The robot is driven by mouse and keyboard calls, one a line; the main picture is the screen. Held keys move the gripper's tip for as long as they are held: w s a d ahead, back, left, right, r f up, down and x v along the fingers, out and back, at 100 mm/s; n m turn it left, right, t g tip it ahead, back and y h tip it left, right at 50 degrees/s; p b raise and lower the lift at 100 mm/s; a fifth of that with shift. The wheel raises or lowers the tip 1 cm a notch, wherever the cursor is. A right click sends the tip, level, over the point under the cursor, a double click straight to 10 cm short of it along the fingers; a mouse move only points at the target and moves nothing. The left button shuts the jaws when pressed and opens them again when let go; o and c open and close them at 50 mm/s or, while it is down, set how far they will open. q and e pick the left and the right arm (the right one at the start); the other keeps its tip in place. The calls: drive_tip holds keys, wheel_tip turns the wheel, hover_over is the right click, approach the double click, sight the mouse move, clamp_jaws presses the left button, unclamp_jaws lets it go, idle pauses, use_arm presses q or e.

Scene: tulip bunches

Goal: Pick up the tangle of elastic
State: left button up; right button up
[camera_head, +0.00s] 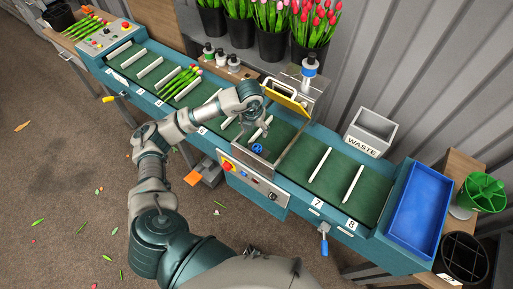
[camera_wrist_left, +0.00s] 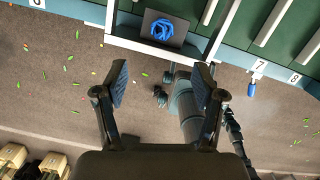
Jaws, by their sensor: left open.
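The tangle of elastic is a small blue bundle (camera_head: 257,148) on a grey plate on the near side of the conveyor machine. It also shows at the top of the left wrist view, as a blue tangle (camera_wrist_left: 162,29) on the dark grey plate. My left gripper (camera_head: 258,127) is above and just behind the tangle in the head view. In the left wrist view its two fingers (camera_wrist_left: 160,79) are wide apart with nothing between them, and the tangle lies beyond the fingertips. My right gripper is not seen in the head view.
The green conveyor belt (camera_head: 290,158) has white dividers, and tulips (camera_head: 181,82) lie on its left part. A yellow-edged flap (camera_head: 288,103) stands close behind my gripper. A blue tray (camera_head: 417,222) and a waste bin (camera_head: 371,133) are at the right. Tulip buckets stand behind.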

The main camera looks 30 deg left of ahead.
use_arm(q)
hover_over(257, 146)
drive_tip(key=f, duration=0.8)
drive_tip(key=shift+s+f+p, duration=0.35)
drive_tip(key=shift+f, duration=0.05)
drive_tip(key=f, duration=0.3)
drive_tip(key=f+p, duration=0.1)
drive_tip(key=f, duration=0.1)
drive_tip(key=shift+w, duration=0.25)
drive_tip(key=shift+w+f, duration=0.1)
drive_tip(key=shift+f, duration=0.35)
drive_tip(key=c, duration=1.1)
